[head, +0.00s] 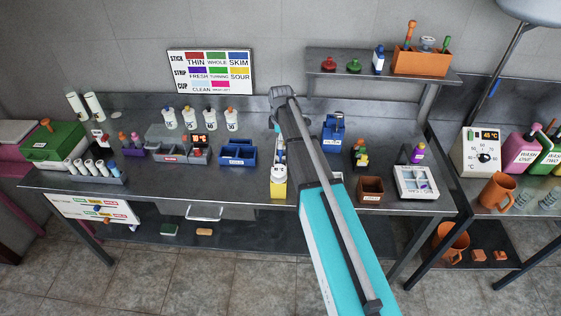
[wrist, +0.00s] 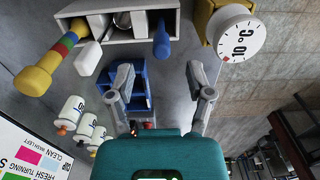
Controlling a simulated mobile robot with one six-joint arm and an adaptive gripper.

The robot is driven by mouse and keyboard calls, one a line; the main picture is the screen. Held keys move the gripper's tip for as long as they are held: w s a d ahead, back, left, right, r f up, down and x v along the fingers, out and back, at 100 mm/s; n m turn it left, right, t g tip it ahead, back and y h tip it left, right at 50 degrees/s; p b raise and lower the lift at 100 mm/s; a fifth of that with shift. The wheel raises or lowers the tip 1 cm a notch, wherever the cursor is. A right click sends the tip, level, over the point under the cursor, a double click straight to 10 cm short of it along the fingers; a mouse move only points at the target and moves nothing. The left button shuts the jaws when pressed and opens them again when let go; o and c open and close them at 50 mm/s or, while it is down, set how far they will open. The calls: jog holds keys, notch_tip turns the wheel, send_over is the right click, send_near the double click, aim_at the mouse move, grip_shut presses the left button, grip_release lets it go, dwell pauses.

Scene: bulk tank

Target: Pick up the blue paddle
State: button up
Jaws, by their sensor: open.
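A blue piece (wrist: 162,40) stands at the end of a grey holder (wrist: 125,28) in the wrist view. It looks like the blue paddle, but its full shape is not clear. My gripper (wrist: 161,85) is open and empty; the blue piece shows beyond the gap between its fingers, apart from them. In the head view my arm covers part of the bench, and I cannot make out the fingertips or the paddle there.
A blue rack (head: 238,153) stands left of my arm, with several white bottles (head: 190,117) behind it. A yellow-bodied dial thermometer (wrist: 237,38) is close on the right in the wrist view. A white tray (head: 416,183) is at the bench's right.

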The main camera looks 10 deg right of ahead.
jog(key=shift+f, duration=0.1)
jog(key=shift+f+b, duration=2.55)
jog(key=shift+b, duration=0.05)
jog(key=shift+s, duration=0.1)
grip_shut()
jog(key=shift+r, duration=0.25)
notch_tip(320, 180, up, 10)
jog(key=p, duration=1)
jog(key=shift+a+f, duration=0.1)
jog(key=shift+f, duration=0.1)
